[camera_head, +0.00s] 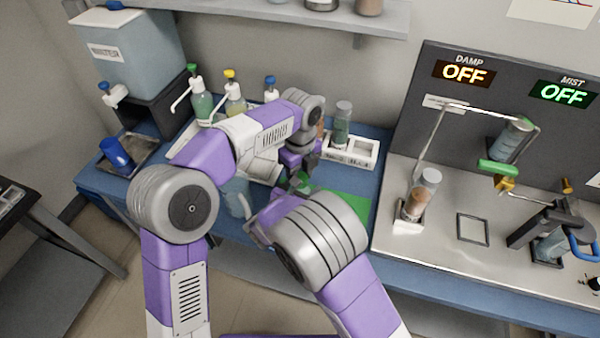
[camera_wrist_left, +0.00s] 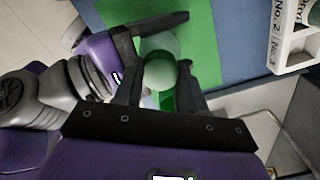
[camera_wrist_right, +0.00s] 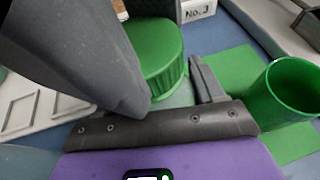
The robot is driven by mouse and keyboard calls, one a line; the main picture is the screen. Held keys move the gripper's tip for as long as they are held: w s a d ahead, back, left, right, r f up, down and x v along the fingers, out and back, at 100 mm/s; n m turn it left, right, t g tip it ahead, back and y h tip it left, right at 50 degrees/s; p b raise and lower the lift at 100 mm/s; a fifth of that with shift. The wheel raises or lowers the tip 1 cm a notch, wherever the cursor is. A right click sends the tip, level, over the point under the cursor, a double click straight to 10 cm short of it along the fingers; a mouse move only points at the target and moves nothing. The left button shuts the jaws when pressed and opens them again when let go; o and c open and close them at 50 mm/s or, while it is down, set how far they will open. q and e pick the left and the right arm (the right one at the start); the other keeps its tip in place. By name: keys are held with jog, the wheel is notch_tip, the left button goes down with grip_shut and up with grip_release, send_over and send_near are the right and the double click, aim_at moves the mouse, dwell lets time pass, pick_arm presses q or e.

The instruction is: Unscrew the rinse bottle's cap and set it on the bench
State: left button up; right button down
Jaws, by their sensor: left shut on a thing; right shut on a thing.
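My left gripper (camera_wrist_left: 158,75) reaches in from above. Its fingers close on either side of a round, pale green top, which I take to be the rinse bottle's cap (camera_wrist_left: 160,72). The right wrist view shows a ridged green cap (camera_wrist_right: 158,55) close up. My right gripper comes from the side, its fingers around what appears to be the translucent bottle (camera_wrist_left: 160,44) below the cap; it also shows in the right wrist view (camera_wrist_right: 178,97). A large grey part hides the cap's left side there. In the head view my arms mostly hide the bottle.
A green mat (camera_head: 350,203) lies on the blue bench, partly clear. An open green cup (camera_wrist_right: 290,92) stands near it. A white rack (camera_head: 365,150) stands behind. A bluish jug (camera_head: 237,197) is left of the grippers. Several spouted bottles (camera_head: 202,105) line the back.

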pick_arm(q)
jog(key=o, duration=1.2)
jog(key=shift+c, duration=0.2)
jog(key=shift+r, duration=2.3)
jog(key=shift+c, duration=0.2)
jog(key=shift+r+m, duration=1.1)
jog(key=shift+r, duration=0.45)
jog(key=shift+f, duration=3.85)
jog(key=shift+c, duration=0.4)
grip_shut()
